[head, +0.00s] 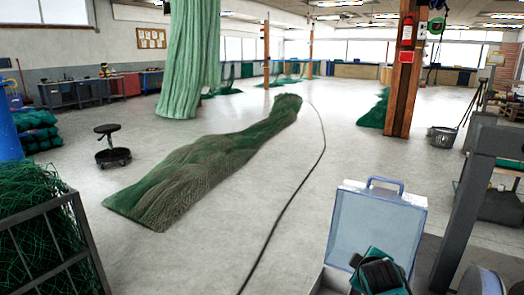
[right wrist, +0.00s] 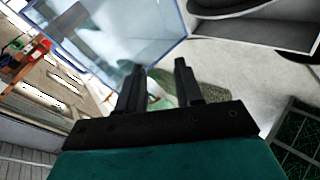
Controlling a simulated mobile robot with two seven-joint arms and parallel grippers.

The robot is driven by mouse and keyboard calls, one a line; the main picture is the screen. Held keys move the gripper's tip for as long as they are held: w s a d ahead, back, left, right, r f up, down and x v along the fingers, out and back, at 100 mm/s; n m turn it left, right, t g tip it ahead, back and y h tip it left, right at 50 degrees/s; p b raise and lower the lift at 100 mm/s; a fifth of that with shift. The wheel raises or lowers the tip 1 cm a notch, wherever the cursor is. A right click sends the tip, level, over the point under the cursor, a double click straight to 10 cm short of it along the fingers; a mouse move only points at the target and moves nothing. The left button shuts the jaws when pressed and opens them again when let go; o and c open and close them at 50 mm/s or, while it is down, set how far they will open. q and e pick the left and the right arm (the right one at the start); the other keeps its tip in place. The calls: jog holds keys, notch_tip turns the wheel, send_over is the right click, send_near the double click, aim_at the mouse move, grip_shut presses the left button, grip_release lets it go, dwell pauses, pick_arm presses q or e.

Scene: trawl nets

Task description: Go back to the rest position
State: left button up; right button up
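My right gripper (right wrist: 160,70) shows in the right wrist view with its two black fingers apart and nothing between them. In the head view the teal and black end of my right arm is at the bottom right, in front of a clear case lid with a blue handle (head: 375,225). The clear panel (right wrist: 125,30) also shows beyond the fingers in the right wrist view. I cannot tell whether the gripper touches it. My left gripper is not in view.
A long green net (head: 200,170) lies across the floor, with a dark cable (head: 300,190) beside it. A metal cage of green netting (head: 45,240) stands at the lower left. A black stool (head: 112,150) stands behind it. Grey floor is open around the cable.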

jog(key=s+a+f+m+y, duration=0.35)
jog(key=s+f, duration=0.75)
jog(key=s, duration=0.4)
jog(key=s+a+f+m+t+y, duration=0.1)
jog(key=s+a+m+y, duration=0.1)
jog(key=s, duration=1.2)
jog(key=shift+a+f+m, duration=0.3)
jog(key=shift+a+m, duration=0.45)
jog(key=shift+a, duration=0.4)
